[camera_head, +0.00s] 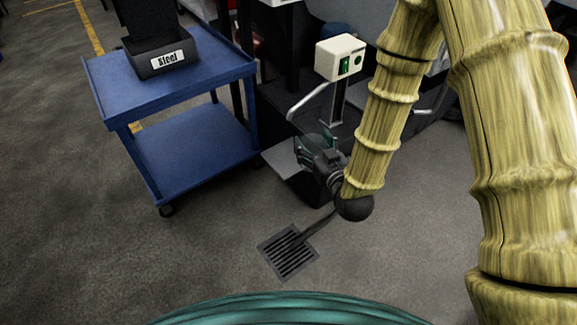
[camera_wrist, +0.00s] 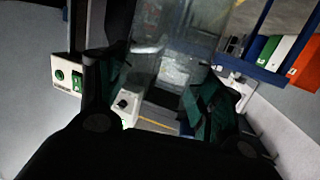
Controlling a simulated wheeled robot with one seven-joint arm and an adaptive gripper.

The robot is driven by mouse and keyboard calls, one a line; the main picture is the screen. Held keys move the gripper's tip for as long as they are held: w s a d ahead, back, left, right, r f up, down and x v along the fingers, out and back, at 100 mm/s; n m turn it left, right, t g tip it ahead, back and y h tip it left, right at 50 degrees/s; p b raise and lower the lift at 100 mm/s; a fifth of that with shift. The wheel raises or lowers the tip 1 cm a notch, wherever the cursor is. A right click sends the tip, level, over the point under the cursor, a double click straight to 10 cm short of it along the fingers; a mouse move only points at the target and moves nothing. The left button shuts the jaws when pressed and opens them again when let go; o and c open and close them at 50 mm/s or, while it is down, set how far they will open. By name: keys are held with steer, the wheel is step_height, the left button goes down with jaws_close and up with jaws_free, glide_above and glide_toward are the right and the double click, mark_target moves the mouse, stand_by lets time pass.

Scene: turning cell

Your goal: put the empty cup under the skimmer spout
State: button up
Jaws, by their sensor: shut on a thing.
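My gripper (camera_head: 318,148) is in the middle of the head view, its teal fingers closed around a clear, see-through cup (camera_wrist: 172,68). The cup shows between the two fingers in the wrist view; its outline is faint, and in the head view it is hard to make out. The skimmer (camera_head: 341,58) is a cream box with a green switch on a post. Its pale bent spout (camera_head: 306,101) reaches down to the left. My gripper is below the spout in the head view; I cannot tell whether the cup is directly under its tip.
A grey plate (camera_head: 283,163) lies below my gripper. A blue cart (camera_head: 222,68) with a black box labelled Steel (camera_head: 163,60) stands at left. A floor grate (camera_head: 287,254) is in front. Binders (camera_wrist: 268,50) stand on a blue shelf in the wrist view.

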steer(key=shift+n+g+y, duration=0.3)
steer(key=shift+n+y, duration=0.2)
steer(key=shift+y, duration=0.2)
steer(key=f+b, duration=0.2)
steer(key=a+f+b, duration=0.1)
steer(key=f+b, duration=0.2)
steer(key=a+f+b, duration=0.1)
steer(key=f+b, duration=0.1)
steer(key=f, duration=0.1)
steer(key=shift+s, duration=0.1)
steer(key=shift+w+d+f+b+x, duration=0.1)
steer(key=shift+d+f+b+x, duration=0.3)
steer(key=shift+b+x, duration=1.6)
steer(key=shift+w+d+f+b+x, duration=0.1)
steer(key=shift+d+f+b+x, duration=0.3)
steer(key=shift+x, duration=3.05)
steer(key=shift+w+d+f+b+x, duration=0.1)
steer(key=shift+d+f+b+x, duration=0.25)
steer(key=shift+b+x, duration=1.75)
steer(key=shift+w+a+f+p, duration=0.3)
steer(key=shift+w+a+p, duration=0.05)
steer(key=shift+w+p, duration=0.3)
steer(key=o, duration=1.1)
steer(key=shift+f, duration=0.1)
steer(key=shift+s+d+r, duration=0.1)
steer(key=shift+s+r, duration=0.15)
steer(key=p+v, duration=0.4)
steer(key=v, duration=0.7)
steer(key=shift+s, duration=0.35)
